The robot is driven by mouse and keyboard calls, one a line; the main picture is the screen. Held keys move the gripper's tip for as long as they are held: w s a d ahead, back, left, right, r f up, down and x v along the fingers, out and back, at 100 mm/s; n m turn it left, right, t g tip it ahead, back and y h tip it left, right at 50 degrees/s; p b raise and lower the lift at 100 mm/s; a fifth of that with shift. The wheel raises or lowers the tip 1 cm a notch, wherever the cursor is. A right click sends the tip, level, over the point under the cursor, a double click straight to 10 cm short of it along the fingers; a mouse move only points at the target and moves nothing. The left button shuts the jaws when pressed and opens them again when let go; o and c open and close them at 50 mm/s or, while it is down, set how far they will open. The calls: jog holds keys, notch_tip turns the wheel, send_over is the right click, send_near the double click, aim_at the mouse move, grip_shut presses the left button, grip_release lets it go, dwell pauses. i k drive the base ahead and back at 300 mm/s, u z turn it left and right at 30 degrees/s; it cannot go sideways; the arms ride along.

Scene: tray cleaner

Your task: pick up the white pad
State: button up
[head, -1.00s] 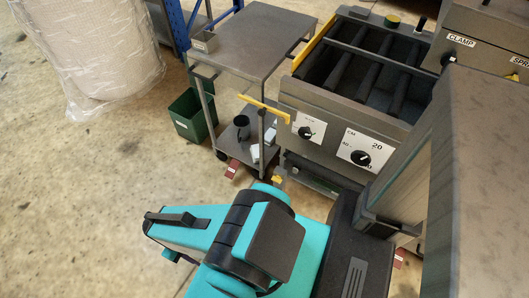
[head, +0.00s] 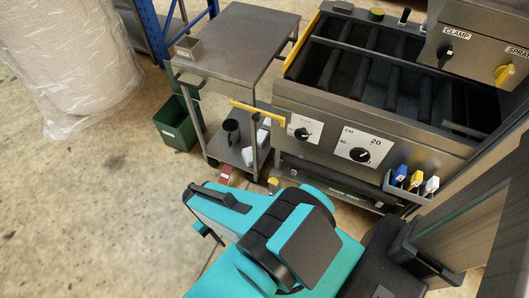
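A small holder (head: 391,184) on the front of the steel machine carries a blue, a yellow and a white piece side by side. The white piece (head: 430,187) is the rightmost and looks like the white pad, though its shape is small in the head view. Other small white items (head: 248,156) lie on the lower shelf of the cart, and I cannot tell what they are. My teal and black arm is folded in the foreground, below and left of the holder. My gripper's fingertips do not show.
The steel machine (head: 310,160) has an open roller bed, dials and a yellow handle (head: 257,113). Left of it stands a cart (head: 240,45) with a small metal box (head: 188,48) on top and a dark mug (head: 231,131) below. A green bin (head: 178,122) and wrapped roll (head: 65,50) stand left. Floor at lower left is clear.

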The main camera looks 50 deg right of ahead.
aim_at(247, 154)
jog(key=u, duration=0.55)
jog(key=k, duration=0.1)
jog(key=z, duration=1.9)
jog(key=k, duration=0.95)
jog(key=u, duration=0.15)
jog(key=i, duration=0.95)
jog(key=z, duration=0.05)
